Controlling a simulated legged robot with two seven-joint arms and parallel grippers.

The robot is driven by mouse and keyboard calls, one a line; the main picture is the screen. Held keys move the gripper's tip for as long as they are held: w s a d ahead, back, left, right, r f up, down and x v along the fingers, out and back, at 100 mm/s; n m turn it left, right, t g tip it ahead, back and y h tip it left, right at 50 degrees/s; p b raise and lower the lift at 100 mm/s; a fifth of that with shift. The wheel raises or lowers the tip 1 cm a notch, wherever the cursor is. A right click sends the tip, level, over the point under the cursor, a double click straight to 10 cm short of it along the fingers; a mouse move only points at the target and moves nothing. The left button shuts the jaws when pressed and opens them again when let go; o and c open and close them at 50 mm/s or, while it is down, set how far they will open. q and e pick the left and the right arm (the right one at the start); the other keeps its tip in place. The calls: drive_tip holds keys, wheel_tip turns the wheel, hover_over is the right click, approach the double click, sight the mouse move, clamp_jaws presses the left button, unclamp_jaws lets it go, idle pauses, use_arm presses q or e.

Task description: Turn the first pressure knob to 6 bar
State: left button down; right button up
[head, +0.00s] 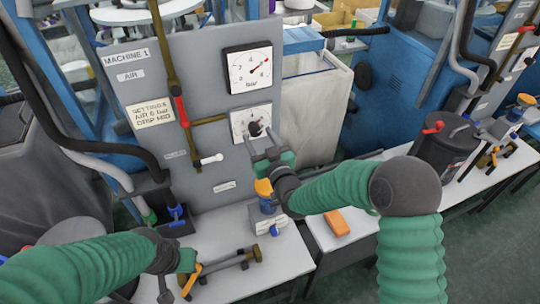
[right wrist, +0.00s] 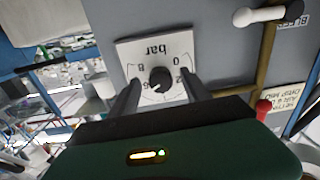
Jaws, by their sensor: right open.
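The pressure knob (head: 254,129) is small, black and round on a white dial plate (head: 237,117) on the grey machine panel, below a black-framed bar gauge (head: 240,82) whose red needle points up and right. In the right wrist view the knob (right wrist: 160,79) sits on its plate (right wrist: 128,52), whose numbers are upside down; its exact setting is unclear. My right gripper (head: 261,143) is open in front of the knob. Its fingers (right wrist: 160,84) stand on either side of the knob, apart from it. My left gripper (head: 187,262) is low over the white table; its fingers are unclear.
A setting sign (head: 157,111) reads air 6 bar. A brass pipe with a red lever (head: 182,111) and a white-handled valve (head: 209,160) lie left of the knob. An orange block (head: 337,223) lies right.

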drive_tip(key=b+v, duration=0.1)
drive_tip(key=v, duration=1.4)
drive_tip(key=shift+b, duration=0.4)
drive_tip(key=s+d+f+m+g+h, duration=0.1)
drive_tip(key=s+d+f+g+h, duration=0.25)
drive_tip(key=d+f+g, duration=0.4)
drive_tip(key=s+d+f+m+g+h, duration=0.1)
drive_tip(key=s+d+f+g, duration=0.1)
drive_tip(key=s, duration=0.5)
drive_tip(key=s+d+f+m+g+h, duration=0.1)
drive_tip(key=s+d+f+m+g, duration=0.1)
drive_tip(key=s, duration=0.6)
drive_tip(key=d+f+g, duration=0.1)
drive_tip(key=d+g, duration=0.1)
drive_tip(key=g, duration=0.1)
drive_tip(key=shift+d+f+m+h, duration=0.25)
drive_tip(key=shift+f+m+h, duration=0.05)
drive_tip(key=shift+h, duration=0.05)
